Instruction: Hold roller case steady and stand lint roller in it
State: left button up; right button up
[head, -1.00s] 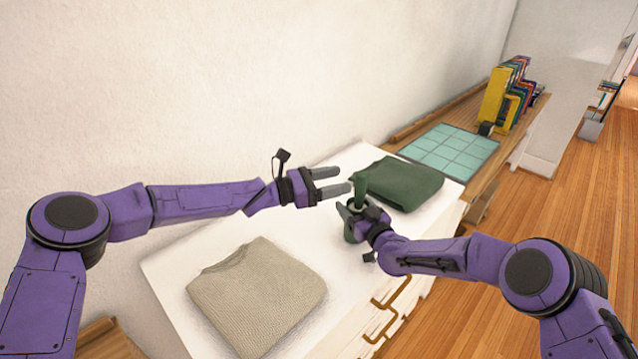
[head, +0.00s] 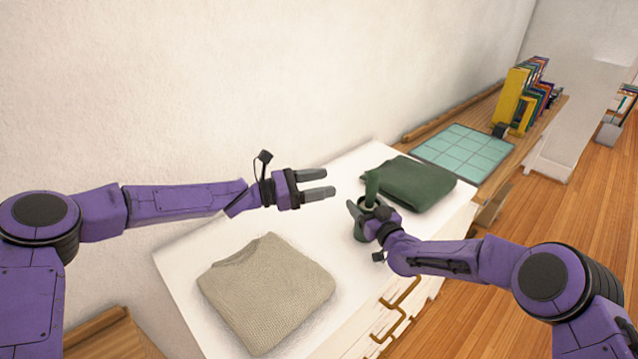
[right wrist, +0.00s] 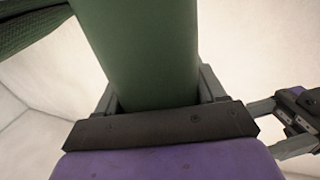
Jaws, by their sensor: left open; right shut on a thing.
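The green roller case (head: 359,232) stands upright on the white top, with my right gripper (head: 364,212) shut around it. In the right wrist view the case (right wrist: 140,50) is a wide green cylinder between my fingers. A green upright piece, seemingly the handle of the lint roller (head: 371,184), sticks up above my right gripper in line with the case. A pale ring shows at its foot; the roller's lower part is hidden. My left gripper (head: 332,184) is open and empty, to the left of the handle and apart from it. It also shows in the right wrist view (right wrist: 295,122).
A folded dark green sweater (head: 415,184) lies just behind and right of the case. A folded beige sweater (head: 265,290) lies at front left. A teal gridded mat (head: 465,152) and upright books (head: 522,97) are further back.

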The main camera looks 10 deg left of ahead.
jog(key=o, duration=1.2)
jog(key=shift+c, duration=0.2)
